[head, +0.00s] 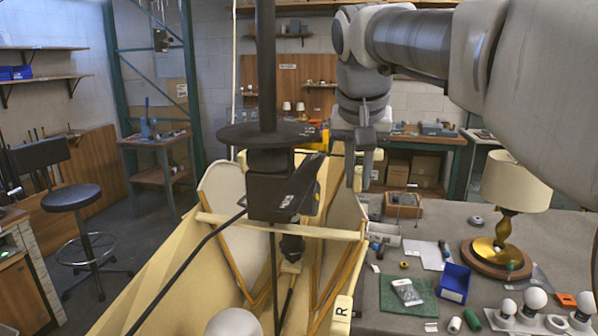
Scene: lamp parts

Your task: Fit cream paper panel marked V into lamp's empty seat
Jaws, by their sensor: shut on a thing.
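The lamp is a large pale wooden frame (185,275) in the head view, open at the top, with a crossbar (310,231) and a tag marked R (342,308) at its front right. A pale panel (222,187) stands at its left. My gripper (358,172) points down at the frame's far right, shut at the top of a cream panel (342,210). This panel is partly hidden behind the black lamp fitting (270,190), and I cannot see a V on it. I cannot tell whether its lower edge touches the frame.
A black pole with a disc (262,134) rises through the frame. A round white bulb (233,323) is at the front. The grey bench (395,263) at right holds a brass table lamp (505,225), a blue bin (454,284) and several bulbs (534,300).

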